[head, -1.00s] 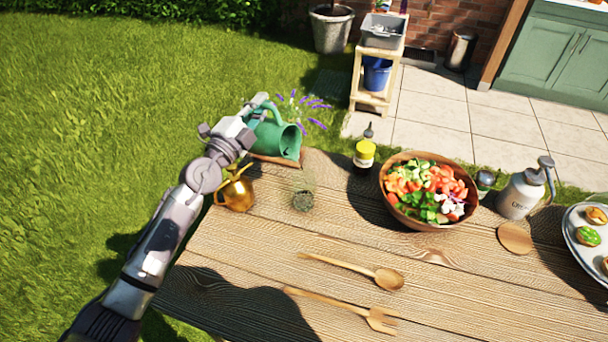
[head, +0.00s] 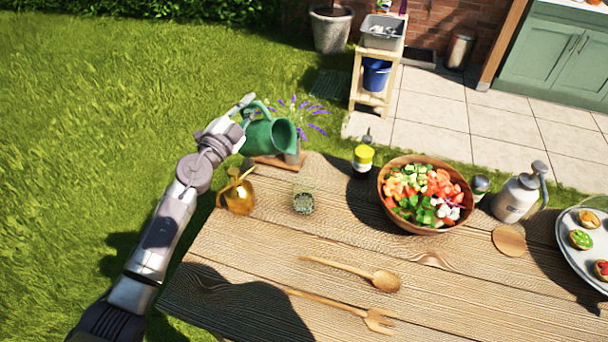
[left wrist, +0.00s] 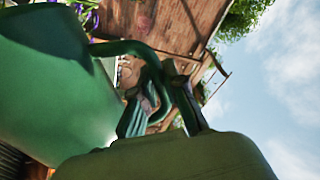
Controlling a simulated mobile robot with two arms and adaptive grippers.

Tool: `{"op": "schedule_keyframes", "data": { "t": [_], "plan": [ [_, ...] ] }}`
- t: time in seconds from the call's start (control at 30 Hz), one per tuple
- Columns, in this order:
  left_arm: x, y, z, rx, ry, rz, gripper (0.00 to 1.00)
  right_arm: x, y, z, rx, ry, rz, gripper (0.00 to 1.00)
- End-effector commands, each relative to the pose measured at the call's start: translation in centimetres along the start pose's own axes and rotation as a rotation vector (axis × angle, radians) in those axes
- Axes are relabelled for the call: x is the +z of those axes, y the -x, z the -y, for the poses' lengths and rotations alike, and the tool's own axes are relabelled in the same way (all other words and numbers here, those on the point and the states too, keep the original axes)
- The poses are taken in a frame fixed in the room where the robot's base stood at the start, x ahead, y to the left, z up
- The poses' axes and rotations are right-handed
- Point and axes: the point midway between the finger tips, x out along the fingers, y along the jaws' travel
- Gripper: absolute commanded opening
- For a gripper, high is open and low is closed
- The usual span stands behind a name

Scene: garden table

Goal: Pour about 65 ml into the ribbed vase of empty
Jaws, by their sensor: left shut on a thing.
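My left gripper (head: 246,108) is shut on the handle of a green jug (head: 262,136). The jug is held tilted over the far left of the table, its mouth towards the right. In the left wrist view the jug (left wrist: 45,90) fills the left side, with the fingers (left wrist: 160,100) at its handle. A greyish vase (head: 296,156) with purple flowers stands just behind and below the jug's mouth, partly hidden. I cannot make out ribs on it, nor any stream of water. My right gripper is out of view.
A brass can (head: 237,196) stands just below my left wrist. A yellow-labelled bottle (head: 363,158) and a salad bowl (head: 384,205) stand to the right. A wooden spoon (head: 340,266) and fork (head: 345,309) lie in front. A wooden board (head: 262,161) is at the back edge.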

Motion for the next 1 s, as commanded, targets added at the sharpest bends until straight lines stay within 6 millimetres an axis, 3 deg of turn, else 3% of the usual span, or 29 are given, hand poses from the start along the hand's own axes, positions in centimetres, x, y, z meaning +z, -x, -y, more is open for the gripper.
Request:
{"op": "schedule_keyframes", "data": {
  "t": [0.13,0.3,1.0],
  "plan": [
    [-0.1,-0.3,1.1,-0.001,0.06,0.012,0.0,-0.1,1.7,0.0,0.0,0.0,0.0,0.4],
    [0.9,-0.3,1.0,0.0,0.155,0.032,0.0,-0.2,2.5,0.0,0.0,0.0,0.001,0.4],
    [1.1,-0.2,0.8,0.0,0.173,0.034,0.0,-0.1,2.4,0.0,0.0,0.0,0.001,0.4]
  ]
}}
